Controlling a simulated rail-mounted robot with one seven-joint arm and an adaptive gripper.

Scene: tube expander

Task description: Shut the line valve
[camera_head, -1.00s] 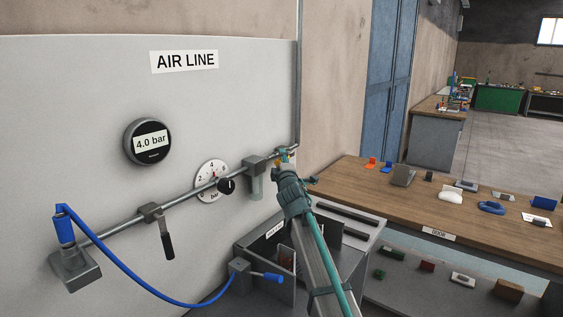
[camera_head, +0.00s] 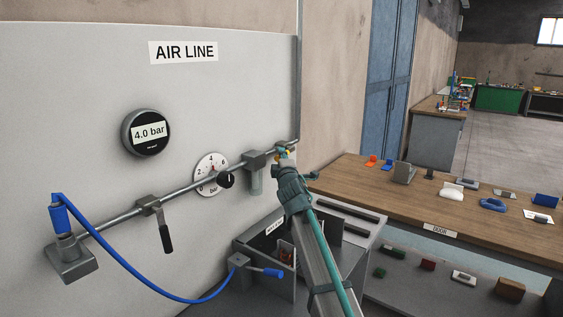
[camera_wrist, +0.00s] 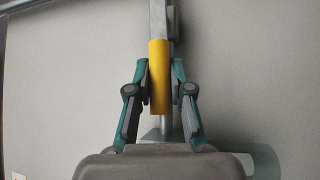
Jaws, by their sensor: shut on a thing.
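The line valve's yellow handle (camera_wrist: 160,75) stands between my two fingers in the wrist view, with a grey metal part (camera_wrist: 158,20) running on above it. My gripper (camera_wrist: 160,88) is shut on this handle. In the head view my gripper (camera_head: 287,160) is at the right end of the air line pipe (camera_head: 190,193), close to the panel's right edge. A small bit of the yellow handle (camera_head: 291,153) shows there; the valve body is mostly hidden by my gripper. The digital display (camera_head: 148,135) reads 4.0 bar.
The pipe also carries a round dial with a black knob (camera_head: 226,180), a filter block (camera_head: 256,162) and a black-handled lever (camera_head: 165,238). A blue hose (camera_head: 130,277) hangs at lower left. A wooden bench (camera_head: 420,200) with several small objects stands right.

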